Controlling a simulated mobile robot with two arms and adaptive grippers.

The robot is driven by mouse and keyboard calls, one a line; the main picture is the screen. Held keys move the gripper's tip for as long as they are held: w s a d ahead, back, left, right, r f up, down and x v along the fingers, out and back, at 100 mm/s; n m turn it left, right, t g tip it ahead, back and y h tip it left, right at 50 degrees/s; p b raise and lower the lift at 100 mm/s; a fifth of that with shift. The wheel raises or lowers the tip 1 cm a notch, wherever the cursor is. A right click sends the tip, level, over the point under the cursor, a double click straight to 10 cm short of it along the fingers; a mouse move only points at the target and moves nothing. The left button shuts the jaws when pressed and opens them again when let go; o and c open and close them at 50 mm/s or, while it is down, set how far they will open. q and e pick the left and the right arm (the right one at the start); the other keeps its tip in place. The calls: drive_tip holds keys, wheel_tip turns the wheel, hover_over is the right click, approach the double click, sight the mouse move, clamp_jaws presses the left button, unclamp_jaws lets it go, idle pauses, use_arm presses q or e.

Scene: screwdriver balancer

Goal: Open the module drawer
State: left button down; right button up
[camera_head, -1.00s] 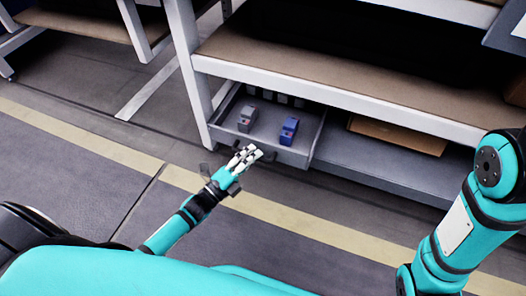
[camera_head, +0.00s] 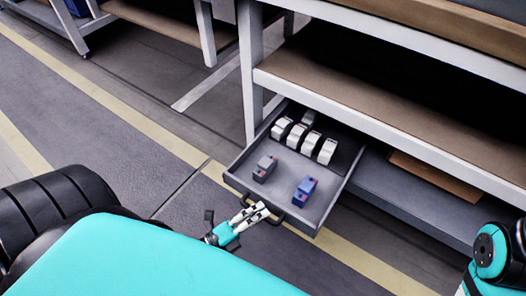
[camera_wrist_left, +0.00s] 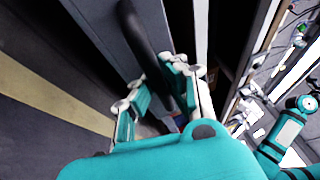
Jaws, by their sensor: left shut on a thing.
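The module drawer (camera_head: 233,180) is pulled well out from under the workbench, and its inside shows. It holds a grey module (camera_head: 265,169), a blue module (camera_head: 304,191) and several white modules (camera_head: 327,151) in a row at the back. My left gripper (camera_head: 262,210) is at the drawer's front, shut on the dark handle. In the left wrist view the handle (camera_wrist_left: 143,45) is a black bar that runs between the fingers of my left gripper (camera_wrist_left: 152,95). My right gripper is not in view; only part of the right arm shows at the lower right.
The workbench has a brown shelf (camera_head: 400,95) above the drawer and a white leg (camera_head: 250,75) beside it. A brown board (camera_head: 435,178) lies on the grey lower shelf to the right. The floor with its yellow line (camera_head: 100,100) is clear on the left.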

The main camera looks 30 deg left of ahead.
use_arm(q)
drive_tip(key=shift+s+f, duration=0.1)
drive_tip(key=shift+f, duration=0.1)
drive_tip(key=c, duration=1.3)
unclamp_jaws()
drive_tip(key=shift+r, duration=0.1)
drive_tip(key=shift+c, duration=0.2)
drive_tip(key=v, duration=1.2)
